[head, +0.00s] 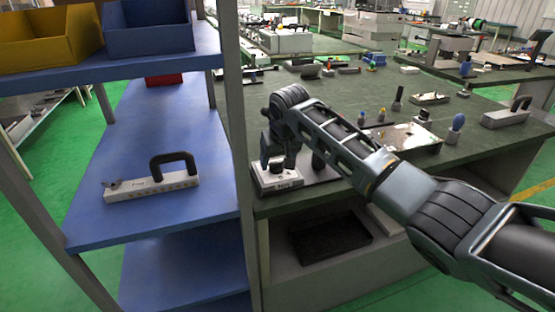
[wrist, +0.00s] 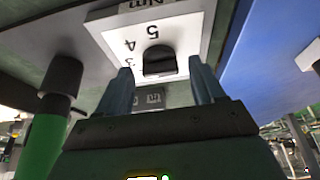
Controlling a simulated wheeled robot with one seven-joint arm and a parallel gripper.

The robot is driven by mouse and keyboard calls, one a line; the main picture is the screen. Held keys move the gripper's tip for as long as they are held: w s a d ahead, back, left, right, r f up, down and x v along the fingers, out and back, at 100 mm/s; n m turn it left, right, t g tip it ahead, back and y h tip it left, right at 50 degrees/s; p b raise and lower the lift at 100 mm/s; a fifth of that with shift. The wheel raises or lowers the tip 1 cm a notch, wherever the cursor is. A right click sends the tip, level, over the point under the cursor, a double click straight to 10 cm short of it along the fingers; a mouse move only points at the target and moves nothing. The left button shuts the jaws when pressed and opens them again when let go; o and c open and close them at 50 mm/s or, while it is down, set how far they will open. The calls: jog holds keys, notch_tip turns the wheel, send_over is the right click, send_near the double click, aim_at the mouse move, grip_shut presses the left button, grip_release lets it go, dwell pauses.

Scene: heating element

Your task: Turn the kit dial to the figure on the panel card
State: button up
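The kit dial is a black knob (wrist: 158,61) on a pale plate (wrist: 185,35) with the figures 3, 4 and 5 and the letters Nm, seen tilted in the wrist view. My gripper (wrist: 160,68) is open, with one finger on each side of the knob; I cannot tell whether they touch it. In the head view my gripper (head: 279,162) points down over the small white box (head: 277,182) at the bench corner, hiding its top. A small dark plate with marks (wrist: 150,98) shows between the fingers, too small to read. I cannot make out a panel card.
A blue shelf (head: 110,220) stands left of the bench, its upright (head: 237,130) close to my gripper. A grey strip with a black handle (head: 150,186) lies on it. The green bench (head: 240,125) holds several tools and a metal plate (head: 405,138) to the right.

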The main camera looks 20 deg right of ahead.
jog(key=c, duration=1)
jog(key=shift+o, duration=0.2)
jog(key=shift+n, duration=0.4)
jog(key=n+y, duration=0.1)
jog(key=n, duration=0.2)
jog(key=shift+d+n+y, duration=0.2)
jog(key=shift+n+y, duration=0.2)
jog(key=shift+w+d+n+g+y+b, duration=0.1)
jog(key=shift+n+g+y+b, duration=0.2)
jog(key=shift+n, duration=0.75)
jog(key=shift+w+d+n+g+y+b, duration=0.1)
jog(key=shift+n+g+y+b, duration=0.25)
jog(key=shift+n, duration=0.7)
jog(key=o, duration=1.1)
jog(key=shift+c, duration=0.2)
